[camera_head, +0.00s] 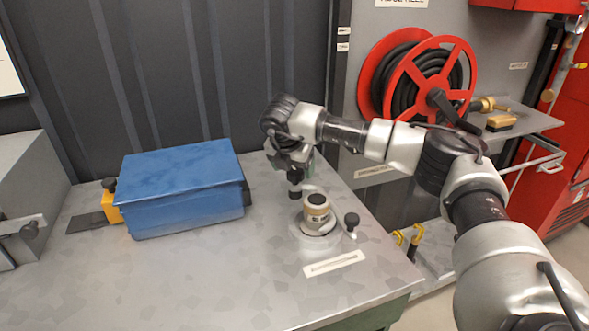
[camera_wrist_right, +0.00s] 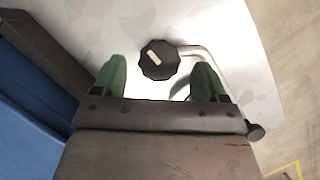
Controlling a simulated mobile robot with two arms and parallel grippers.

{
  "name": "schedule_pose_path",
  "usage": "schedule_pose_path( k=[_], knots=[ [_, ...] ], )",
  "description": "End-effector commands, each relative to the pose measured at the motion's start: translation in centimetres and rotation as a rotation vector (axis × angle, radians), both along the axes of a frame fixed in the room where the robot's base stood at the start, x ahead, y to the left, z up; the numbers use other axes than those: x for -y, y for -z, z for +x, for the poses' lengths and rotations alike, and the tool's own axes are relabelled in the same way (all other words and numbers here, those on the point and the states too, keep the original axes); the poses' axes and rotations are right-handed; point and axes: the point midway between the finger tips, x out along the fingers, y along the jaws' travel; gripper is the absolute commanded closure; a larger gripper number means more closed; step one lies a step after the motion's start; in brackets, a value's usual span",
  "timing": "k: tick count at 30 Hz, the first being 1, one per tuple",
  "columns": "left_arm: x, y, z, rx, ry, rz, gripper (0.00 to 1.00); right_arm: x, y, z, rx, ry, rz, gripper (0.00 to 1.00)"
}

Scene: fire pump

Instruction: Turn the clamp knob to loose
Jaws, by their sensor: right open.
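A black ribbed knob with a pale bar mark (camera_wrist_right: 160,60) shows in the right wrist view, with a bent metal rod running right from it; it appears to be the clamp knob. My left gripper is not in view.
A second black knob on a short arm (camera_head: 352,220) sticks out right of the fitting. A blue box (camera_head: 185,185) stands left on the metal table (camera_head: 220,280). A white label lies in front. A red hose reel (camera_head: 415,75) hangs behind right. The front left table is clear.

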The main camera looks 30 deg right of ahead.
Motion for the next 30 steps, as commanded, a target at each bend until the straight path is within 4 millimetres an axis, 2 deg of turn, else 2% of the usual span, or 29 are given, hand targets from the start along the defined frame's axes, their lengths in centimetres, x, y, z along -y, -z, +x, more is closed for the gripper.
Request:
schedule_pose_path(
  k=[6, 15, 24, 30],
  knots=[
    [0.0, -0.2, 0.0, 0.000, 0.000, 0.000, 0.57, 0.6, 1.7, 0.4, 0.000, 0.000, 0.000, 0.27],
    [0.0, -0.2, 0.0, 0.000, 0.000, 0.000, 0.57, 0.6, 1.9, 0.4, 0.000, -0.001, 0.000, 0.28],
    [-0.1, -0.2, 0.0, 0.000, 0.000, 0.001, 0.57, 0.6, 1.8, 0.4, 0.000, -0.001, 0.000, 0.74],
    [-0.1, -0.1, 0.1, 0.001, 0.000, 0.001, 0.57, 0.6, 1.9, 0.4, 0.001, -0.010, 0.001, 0.76]
  ],
)
